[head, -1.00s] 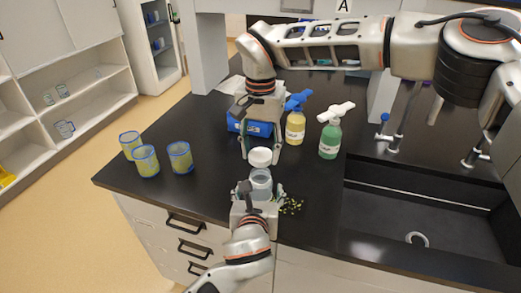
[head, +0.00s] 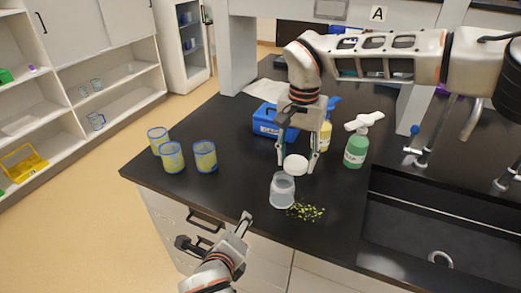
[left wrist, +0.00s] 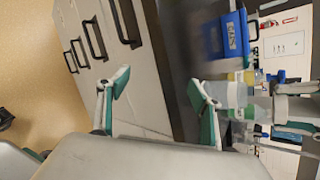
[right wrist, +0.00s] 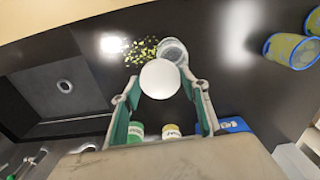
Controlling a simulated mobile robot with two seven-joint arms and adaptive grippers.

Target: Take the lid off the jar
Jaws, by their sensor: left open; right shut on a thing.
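The clear jar (head: 282,192) stands upright and uncovered on the black bench. Its round mouth also shows in the right wrist view (right wrist: 173,48), partly hidden by the lid. The white round lid (head: 296,165) is off the jar, between the fingers of my right gripper (head: 297,164), which is shut on it. The lid fills the middle of the right wrist view (right wrist: 160,79). My left gripper (head: 213,231) is open and empty, apart from the jar, in front of the bench edge. The jar also shows in the left wrist view (left wrist: 232,95), partly behind a finger.
Green-yellow bits (head: 306,212) lie beside the jar. A blue box (head: 268,118), a yellow bottle (head: 325,135) and a green spray bottle (head: 356,148) stand behind. Three blue-rimmed yellow cups (head: 173,158) are at left. A sink (head: 440,225) is at right.

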